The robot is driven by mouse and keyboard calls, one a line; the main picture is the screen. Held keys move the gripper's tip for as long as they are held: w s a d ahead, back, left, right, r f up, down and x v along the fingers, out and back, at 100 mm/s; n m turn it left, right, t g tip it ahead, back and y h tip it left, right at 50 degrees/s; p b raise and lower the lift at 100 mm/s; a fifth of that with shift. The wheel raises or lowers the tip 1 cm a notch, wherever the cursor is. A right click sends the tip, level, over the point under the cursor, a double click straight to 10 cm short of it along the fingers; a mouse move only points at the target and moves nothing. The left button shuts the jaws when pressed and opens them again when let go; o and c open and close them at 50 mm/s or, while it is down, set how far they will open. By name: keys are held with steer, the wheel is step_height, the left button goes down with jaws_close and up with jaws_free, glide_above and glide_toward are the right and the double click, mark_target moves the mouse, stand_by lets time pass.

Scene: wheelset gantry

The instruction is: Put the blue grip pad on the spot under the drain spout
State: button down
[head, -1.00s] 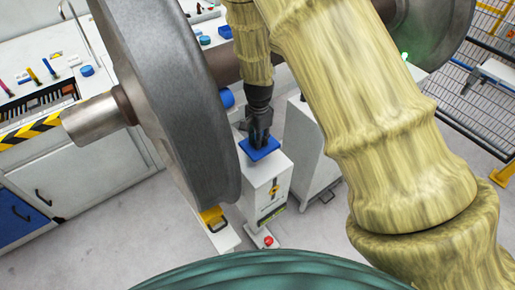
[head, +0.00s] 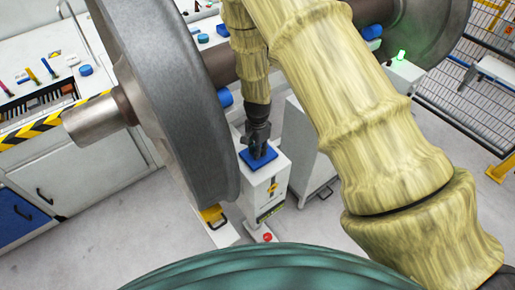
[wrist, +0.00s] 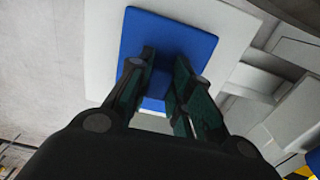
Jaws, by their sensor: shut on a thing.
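The blue grip pad (head: 262,163) is a flat blue square at the top of a white pedestal in the head view. My gripper (head: 258,150) points down at it from above, with its fingers closed on it. In the wrist view the pad (wrist: 168,42) lies beyond the two dark fingers of my gripper (wrist: 172,85), over a larger white surface. The fingers hide part of it, and I cannot tell whether its underside touches the white top. I cannot make out the drain spout or the spot under it.
The white pedestal (head: 266,190) stands just right of the big grey wheel (head: 165,105). The axle (head: 222,66) passes behind my arm. A grey cabinet (head: 306,150) stands right of the pedestal. A red button (head: 267,237) is low in front. Open floor lies at lower left.

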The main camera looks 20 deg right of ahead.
steer(key=shift+f, duration=0.1)
steer(key=c, duration=1.3)
jaws_free()
